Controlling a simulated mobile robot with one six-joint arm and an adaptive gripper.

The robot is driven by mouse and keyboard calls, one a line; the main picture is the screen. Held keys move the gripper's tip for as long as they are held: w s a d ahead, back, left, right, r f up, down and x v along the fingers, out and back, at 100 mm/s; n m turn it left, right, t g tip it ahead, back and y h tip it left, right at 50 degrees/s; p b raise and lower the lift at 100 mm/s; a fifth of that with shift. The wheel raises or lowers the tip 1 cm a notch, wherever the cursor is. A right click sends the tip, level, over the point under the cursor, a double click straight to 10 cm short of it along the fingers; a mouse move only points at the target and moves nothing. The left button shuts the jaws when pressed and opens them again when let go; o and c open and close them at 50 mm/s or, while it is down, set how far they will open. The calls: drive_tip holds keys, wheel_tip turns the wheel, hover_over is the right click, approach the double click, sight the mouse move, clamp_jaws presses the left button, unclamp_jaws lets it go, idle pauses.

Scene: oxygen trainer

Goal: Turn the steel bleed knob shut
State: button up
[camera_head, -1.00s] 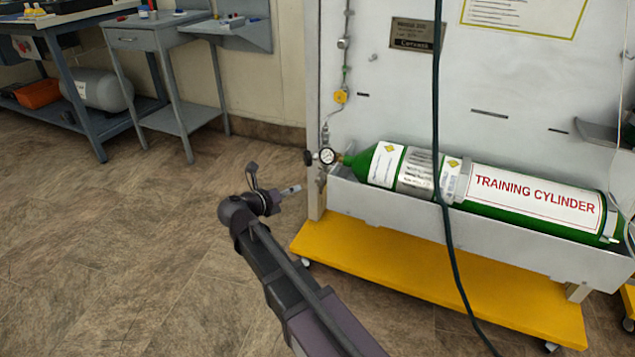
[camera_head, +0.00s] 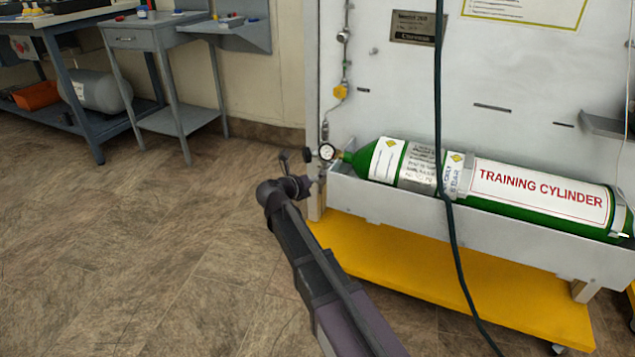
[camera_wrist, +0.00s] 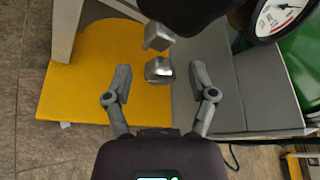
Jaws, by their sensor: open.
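In the wrist view a small steel knob (camera_wrist: 159,71) lies just beyond and between the two fingers of my gripper (camera_wrist: 160,92). The fingers are apart, with a gap on each side of the knob, and nothing is held. A second steel piece (camera_wrist: 157,38) shows just above the knob, below a dark rounded part (camera_wrist: 185,14). In the head view my gripper (camera_head: 306,180) is at the cylinder's valve end, below the round gauge (camera_head: 327,152). The knob cannot be made out there.
The green training cylinder (camera_head: 365,158) lies in a grey trough (camera_head: 400,203) above a yellow base (camera_head: 430,270). The gauge (camera_wrist: 280,17) is close by at upper right in the wrist view. A dark hose (camera_head: 447,230) hangs in front of the cylinder. The floor at left is clear.

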drive_tip(key=shift+w+d+f, duration=0.15)
drive_tip(key=shift+w+d, duration=0.15)
drive_tip(key=shift+w, duration=0.15)
clamp_jaws()
drive_tip(key=shift+m, duration=0.3)
drive_tip(key=m+y, duration=0.1)
drive_tip(key=m+y+p, duration=0.1)
drive_tip(key=m, duration=0.1)
drive_tip(key=shift+s+d+y, duration=0.1)
drive_tip(key=shift+d+y, duration=0.1)
drive_tip(key=shift+y, duration=0.1)
drive_tip(key=m+t+y, duration=0.1)
drive_tip(key=m, duration=0.1)
drive_tip(key=shift+d+m+y, duration=0.1)
drive_tip(key=shift+m+y, duration=0.2)
drive_tip(key=shift+m, duration=0.1)
drive_tip(key=shift+m+y, duration=0.7)
drive_tip(key=shift+m, duration=0.3)
